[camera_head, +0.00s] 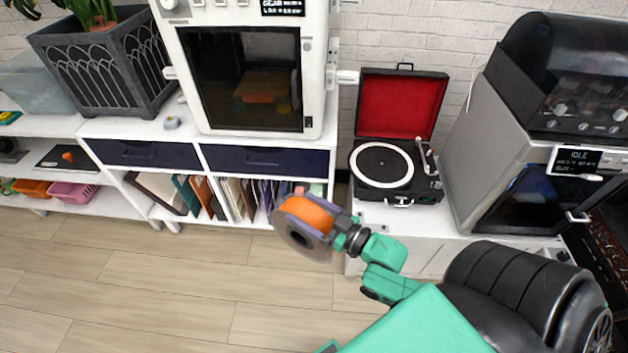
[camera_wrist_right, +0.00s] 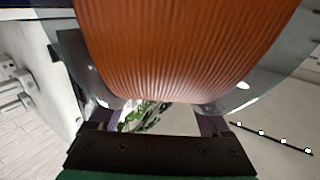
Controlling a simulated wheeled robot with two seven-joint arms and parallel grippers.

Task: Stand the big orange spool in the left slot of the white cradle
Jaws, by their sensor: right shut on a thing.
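The big orange spool (camera_head: 303,214) is in my right gripper (camera_head: 334,228), held in the air in front of the white shelf unit. It has an orange winding between clear grey flanges and is tilted. The right wrist view shows the orange winding (camera_wrist_right: 190,45) close up, with the gripper's fingers (camera_wrist_right: 160,115) at either side of the spool. I cannot make out the white cradle in either view. My left gripper is not in view.
A low white shelf unit (camera_head: 250,143) with books and drawers stands behind the spool. An open record player (camera_head: 396,165) and a grey machine (camera_head: 500,150) stand to the right. A white-framed cabinet (camera_head: 318,60) is above. The wooden floor (camera_head: 150,290) is clear.

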